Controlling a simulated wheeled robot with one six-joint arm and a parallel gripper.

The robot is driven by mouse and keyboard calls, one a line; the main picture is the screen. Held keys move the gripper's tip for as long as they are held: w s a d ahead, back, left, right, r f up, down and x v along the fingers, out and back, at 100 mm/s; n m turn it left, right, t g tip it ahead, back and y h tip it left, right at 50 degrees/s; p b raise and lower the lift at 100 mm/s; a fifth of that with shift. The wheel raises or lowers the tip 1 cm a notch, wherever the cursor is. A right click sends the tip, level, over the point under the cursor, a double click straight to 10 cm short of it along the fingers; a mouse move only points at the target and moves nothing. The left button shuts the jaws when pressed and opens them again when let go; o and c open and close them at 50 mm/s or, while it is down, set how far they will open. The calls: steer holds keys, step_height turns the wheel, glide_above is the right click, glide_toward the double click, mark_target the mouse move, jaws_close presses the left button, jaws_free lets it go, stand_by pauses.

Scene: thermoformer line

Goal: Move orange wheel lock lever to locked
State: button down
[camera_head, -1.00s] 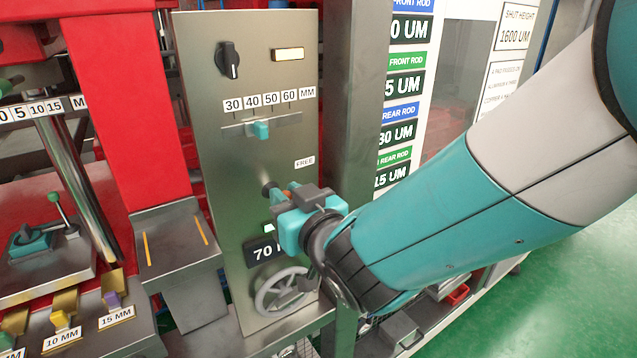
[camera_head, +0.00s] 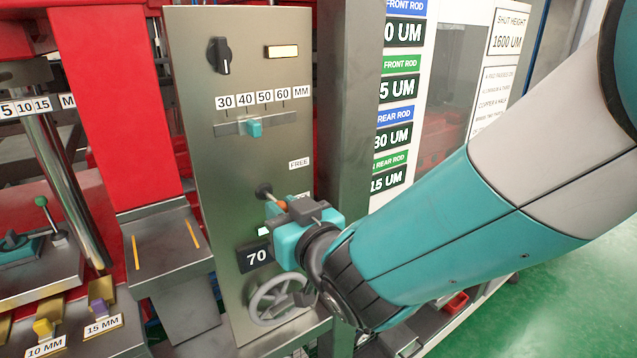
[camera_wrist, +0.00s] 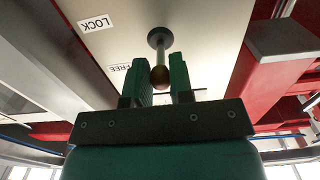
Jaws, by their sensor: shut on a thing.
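The wheel lock lever is a short rod with an orange knob (camera_head: 283,205) on a dark round pivot (camera_head: 264,190) on the steel panel. In the head view the rod points right and down from the pivot. My gripper (camera_head: 281,207) is shut on the knob, with a finger on either side of it. In the wrist view the rod and knob (camera_wrist: 159,76) sit between my green fingers (camera_wrist: 160,80). The FREE label (camera_head: 299,163) is above the lever. The LOCK label (camera_wrist: 96,23) shows upside down in the wrist view; my gripper partly covers a label in the head view.
Below are a display reading 70 (camera_head: 256,257), partly covered by my gripper, and a grey handwheel (camera_head: 278,300). A teal slider (camera_head: 254,127) and a black knob (camera_head: 219,55) are higher on the panel. A steel post (camera_head: 345,100) stands to the right.

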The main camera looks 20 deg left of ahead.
steer(key=shift+f, duration=0.2)
steer(key=shift+a+f+b, duration=0.1)
steer(key=shift+f+b, duration=0.75)
steer(key=shift+b, duration=0.25)
steer(key=shift+w, duration=0.1)
steer(key=shift+w+a+f+b, duration=0.1)
steer(key=shift+a+f+b, duration=0.05)
steer(key=shift+f+b, duration=0.35)
steer(key=shift+w+a+f+b, duration=0.1)
steer(key=shift+f+b, duration=0.3)
steer(key=shift+b, duration=0.05)
steer(key=c, duration=0.9)
jaws_free()
steer(key=shift+a+r, duration=0.1)
steer(key=shift+r, duration=0.05)
